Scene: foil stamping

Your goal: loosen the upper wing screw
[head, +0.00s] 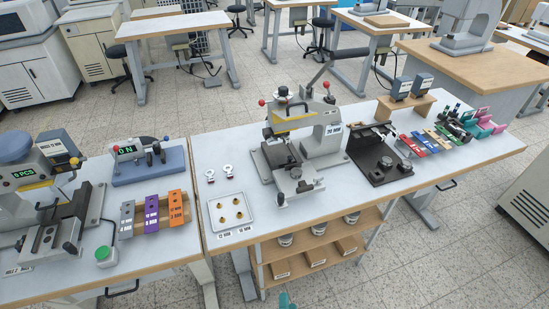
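A grey hand press (315,135) with a black lever and red knobs stands in the middle of the centre table. A display reading in mm is on its right side. Its front carries a lower block (297,182) with small dark parts. The upper wing screw is too small to make out on the press at this distance. A small teal piece (287,301) at the bottom edge, in front of the table, looks like the tip of my gripper. Most of it is cut off by the frame, and its fingers cannot be read. It is well apart from the press.
A tray (249,222) with several brass pieces and two small ring-headed parts (228,171) lie left of the press. A black fixture (379,155) and coloured bars (410,146) are to its right. Another table with machines adjoins at left. Shelves hold cans and boxes below.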

